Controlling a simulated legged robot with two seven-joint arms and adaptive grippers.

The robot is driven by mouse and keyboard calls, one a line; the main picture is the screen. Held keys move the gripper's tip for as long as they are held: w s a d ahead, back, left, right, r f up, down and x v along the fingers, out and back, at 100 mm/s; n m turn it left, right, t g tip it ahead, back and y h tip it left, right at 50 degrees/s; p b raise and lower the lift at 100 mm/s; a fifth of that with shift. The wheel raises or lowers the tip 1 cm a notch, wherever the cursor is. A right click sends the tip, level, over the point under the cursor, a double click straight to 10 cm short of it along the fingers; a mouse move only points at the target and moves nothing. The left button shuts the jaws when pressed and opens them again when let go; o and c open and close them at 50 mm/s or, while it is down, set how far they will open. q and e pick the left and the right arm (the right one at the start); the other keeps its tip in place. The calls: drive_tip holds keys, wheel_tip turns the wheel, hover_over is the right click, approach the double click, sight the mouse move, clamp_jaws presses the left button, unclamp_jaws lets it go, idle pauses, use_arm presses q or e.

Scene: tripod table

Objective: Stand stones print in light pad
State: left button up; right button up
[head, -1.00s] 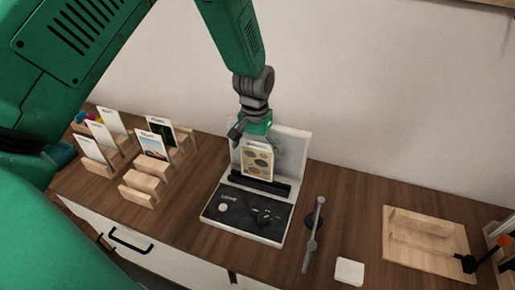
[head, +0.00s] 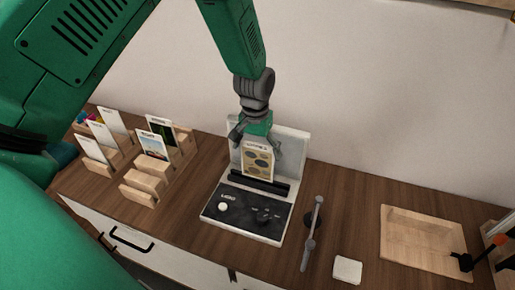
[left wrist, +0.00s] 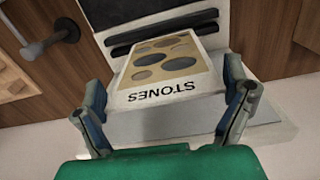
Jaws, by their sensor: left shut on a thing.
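The stones print (head: 258,160), a pale card with tan and grey ovals, stands in the black ledge (head: 252,183) of the light pad (head: 292,147), against its pale upright panel. The left wrist view shows the print (left wrist: 165,62) with its STONES lettering at the end nearest my gripper. My left gripper (head: 257,140) is above and around the print's top, shut on it, one finger at each side edge. The fingers also show in the left wrist view (left wrist: 165,95). The light pad's dark base has a white round button and a black knob. My right gripper is not in view.
Wooden card stands (head: 145,183) with several prints are left of the pad. Right of it are a grey rod-like tool (head: 312,235), a small white square (head: 347,269), a shallow wooden tray (head: 425,240) and a black-and-orange item (head: 468,261).

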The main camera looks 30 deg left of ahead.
use_arm(q)
drive_tip(key=shift+d, duration=0.15)
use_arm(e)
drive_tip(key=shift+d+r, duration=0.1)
use_arm(q)
drive_tip(key=shift+d+r, duration=0.1)
drive_tip(key=shift+d, duration=0.2)
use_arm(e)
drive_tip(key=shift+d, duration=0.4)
use_arm(q)
drive_tip(key=shift+a, duration=0.1)
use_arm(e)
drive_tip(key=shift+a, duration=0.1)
use_arm(q)
drive_tip(key=shift+a+f, duration=0.2)
drive_tip(key=shift+d+f+b, duration=0.2)
drive_tip(key=shift+f+b, duration=0.5)
drive_tip(key=shift+f, duration=0.55)
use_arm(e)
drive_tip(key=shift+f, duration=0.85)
use_arm(q)
drive_tip(key=shift+a, duration=0.15)
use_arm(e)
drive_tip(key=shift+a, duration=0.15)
